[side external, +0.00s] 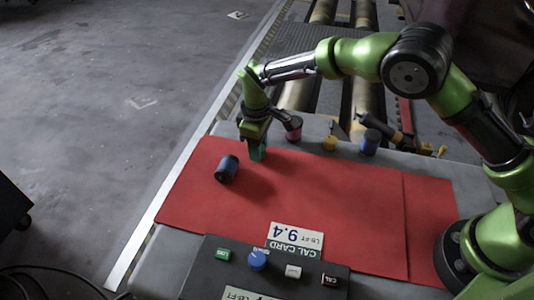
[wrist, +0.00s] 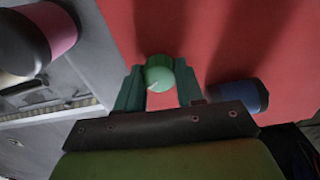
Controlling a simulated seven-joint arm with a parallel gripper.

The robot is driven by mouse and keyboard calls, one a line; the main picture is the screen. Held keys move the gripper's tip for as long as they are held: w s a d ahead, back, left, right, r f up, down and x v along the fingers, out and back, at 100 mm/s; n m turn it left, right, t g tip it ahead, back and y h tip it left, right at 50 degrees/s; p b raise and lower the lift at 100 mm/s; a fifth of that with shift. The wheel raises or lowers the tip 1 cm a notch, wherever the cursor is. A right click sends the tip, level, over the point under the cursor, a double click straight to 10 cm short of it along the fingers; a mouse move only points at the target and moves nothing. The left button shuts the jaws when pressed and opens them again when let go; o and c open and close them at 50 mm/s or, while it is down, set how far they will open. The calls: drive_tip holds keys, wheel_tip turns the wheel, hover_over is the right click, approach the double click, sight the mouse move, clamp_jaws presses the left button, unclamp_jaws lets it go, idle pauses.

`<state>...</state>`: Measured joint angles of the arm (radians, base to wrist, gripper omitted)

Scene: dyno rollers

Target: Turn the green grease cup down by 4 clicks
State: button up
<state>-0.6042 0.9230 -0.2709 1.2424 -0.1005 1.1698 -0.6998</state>
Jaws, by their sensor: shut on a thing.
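The green grease cup (wrist: 160,74) shows in the wrist view as a round green cap with a pale mark on its face. My gripper (wrist: 158,84) is shut on it, with one teal finger on each side. In the side view my gripper (side external: 258,153) points down at the far left part of the red mat. There the fingers hide most of the green cup, and I cannot make out its shape or any click marks.
A dark blue cup (side external: 227,168) lies close beside my gripper on the red mat (side external: 330,205). A pink-banded cup (side external: 293,128), a yellow piece (side external: 330,143) and another blue cup (side external: 370,141) stand behind.

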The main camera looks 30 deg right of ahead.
drive_tip(key=m, duration=0.3)
drive_tip(key=shift+m, duration=0.4)
drive_tip(key=m, duration=0.3)
drive_tip(key=shift+m, duration=0.3)
drive_tip(key=m, duration=0.5)
drive_tip(key=shift+w+r+m, duration=0.1)
drive_tip(key=shift+m, duration=0.6)
drive_tip(key=o, duration=1)
drive_tip(key=shift+o, duration=0.2)
wheel_tip(320, 180, up, 17)
drive_tip(key=shift+a, duration=0.25)
drive_tip(key=shift+w, duration=0.1)
